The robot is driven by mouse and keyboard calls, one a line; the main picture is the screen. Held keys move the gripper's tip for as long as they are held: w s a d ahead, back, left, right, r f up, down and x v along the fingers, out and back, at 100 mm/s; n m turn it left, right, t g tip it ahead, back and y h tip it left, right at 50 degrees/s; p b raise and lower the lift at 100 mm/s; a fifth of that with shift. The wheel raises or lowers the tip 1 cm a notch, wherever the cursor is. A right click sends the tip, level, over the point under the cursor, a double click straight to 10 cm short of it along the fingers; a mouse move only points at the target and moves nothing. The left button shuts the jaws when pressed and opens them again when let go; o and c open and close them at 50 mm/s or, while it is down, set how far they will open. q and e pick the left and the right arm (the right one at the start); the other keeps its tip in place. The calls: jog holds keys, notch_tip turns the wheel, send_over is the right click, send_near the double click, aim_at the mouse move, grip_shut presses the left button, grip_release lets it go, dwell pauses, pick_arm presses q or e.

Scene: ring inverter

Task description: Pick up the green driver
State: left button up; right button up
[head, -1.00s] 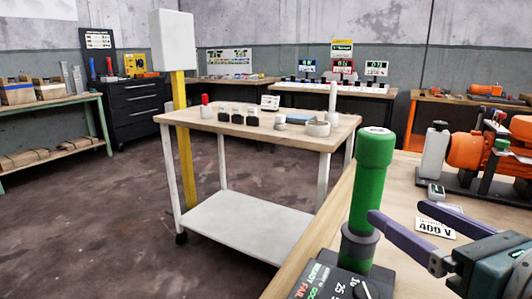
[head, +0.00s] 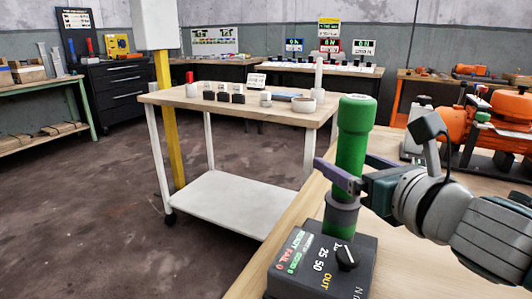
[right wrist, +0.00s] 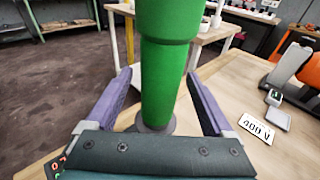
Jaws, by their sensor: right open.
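The green driver (head: 352,137) stands upright in a grey collar (head: 341,214) on a dark box with a dial (head: 318,265), on the wooden bench at right. My right gripper (head: 352,170) is around the driver's lower green part, one purple finger in front and the other partly hidden behind it. In the right wrist view the driver (right wrist: 165,75) stands between the two spread fingers (right wrist: 163,100), with gaps on both sides. The right gripper is open. My left gripper is not in view.
A white cart with a wooden top (head: 215,105) holding small items stands beyond the bench. Orange machines (head: 505,110) stand on the bench at right.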

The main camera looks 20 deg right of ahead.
grip_shut()
jog(key=shift+r, duration=0.15)
dwell(0.7)
